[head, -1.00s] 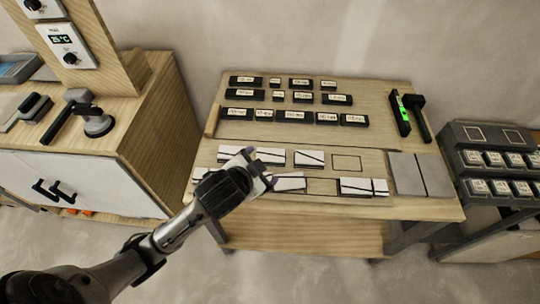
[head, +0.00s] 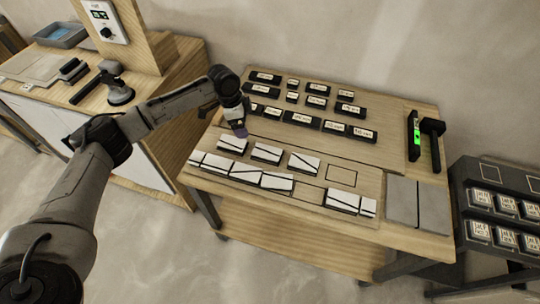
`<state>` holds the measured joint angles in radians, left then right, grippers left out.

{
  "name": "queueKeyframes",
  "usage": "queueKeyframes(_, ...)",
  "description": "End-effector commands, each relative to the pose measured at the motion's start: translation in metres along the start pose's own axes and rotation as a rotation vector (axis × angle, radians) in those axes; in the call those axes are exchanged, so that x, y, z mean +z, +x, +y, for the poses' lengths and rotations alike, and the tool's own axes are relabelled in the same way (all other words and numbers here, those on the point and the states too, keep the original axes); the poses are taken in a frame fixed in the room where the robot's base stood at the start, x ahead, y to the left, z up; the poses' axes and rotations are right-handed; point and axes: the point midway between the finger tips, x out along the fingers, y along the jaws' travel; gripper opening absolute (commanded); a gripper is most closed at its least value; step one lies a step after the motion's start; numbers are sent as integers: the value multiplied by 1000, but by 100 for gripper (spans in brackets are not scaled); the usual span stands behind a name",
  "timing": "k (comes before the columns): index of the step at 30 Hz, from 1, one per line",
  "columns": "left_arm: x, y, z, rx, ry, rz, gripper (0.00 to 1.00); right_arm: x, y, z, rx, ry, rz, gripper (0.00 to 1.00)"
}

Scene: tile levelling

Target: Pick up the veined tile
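Several white tiles with dark veins lie in two rows on the wooden bench; one veined tile (head: 267,153) is in the back row and another veined tile (head: 342,199) is at the right of the front row. Which one the task means cannot be told. My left gripper (head: 240,130) points down just behind the leftmost back-row tile (head: 232,143), near the bench's left side. Its fingers are too small and dark to show whether they are open. No tile is visible in it. My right gripper is out of view.
Black blocks with labels (head: 302,118) stand behind the tiles. An empty outlined slot (head: 341,175) ends the back row. Grey slabs (head: 402,200) lie at right, below a black level with a green light (head: 415,138). A side counter holds a suction cup (head: 121,95).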

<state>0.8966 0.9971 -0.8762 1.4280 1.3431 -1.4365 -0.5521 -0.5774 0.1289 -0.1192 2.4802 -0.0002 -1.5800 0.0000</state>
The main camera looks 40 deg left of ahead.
Motion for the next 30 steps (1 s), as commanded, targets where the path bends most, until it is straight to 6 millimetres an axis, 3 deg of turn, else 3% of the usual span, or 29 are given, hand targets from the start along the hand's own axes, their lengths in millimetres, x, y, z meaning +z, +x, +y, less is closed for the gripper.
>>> queueKeyframes(3, -12, -1, 10, 106, 122, 116, 89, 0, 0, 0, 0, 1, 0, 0)
queueKeyframes(11, -18, 0, 14, 102, 336, 165, 89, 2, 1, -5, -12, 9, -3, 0)
queueKeyframes(24, -28, 65, 22, 100, 361, 165, 89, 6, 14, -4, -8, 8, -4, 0)
queueKeyframes(30, -30, 80, 23, 99, 359, 165, 89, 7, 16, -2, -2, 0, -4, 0)
